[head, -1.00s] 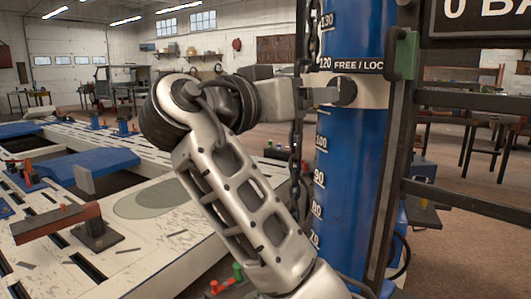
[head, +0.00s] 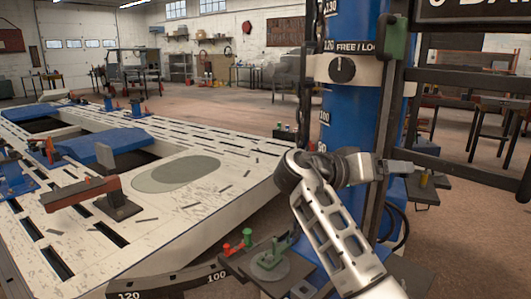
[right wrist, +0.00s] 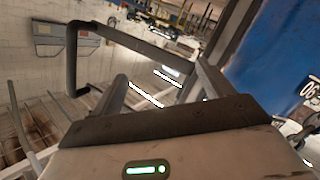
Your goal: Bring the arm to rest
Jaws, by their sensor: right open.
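My right arm comes up from the bottom right in the head view. Its gripper (head: 398,167) points right, in front of the lower part of the blue column (head: 341,121), well below the dark knob (head: 342,68). The jaws are open and I see nothing between them. The knob sits on a pale collar under the words FREE / LOC, and nothing touches it. The right wrist view shows the dark gripper base, with the blue column (right wrist: 285,60) at the right. My left gripper is not in view.
A white slotted bench (head: 215,145) with blue parts and a red-brown clamp (head: 80,193) fills the left. A small dark shelf with a green-and-red fitting (head: 268,258) stands below the arm. Dark rails (head: 470,187) run right of the column. Open floor lies behind.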

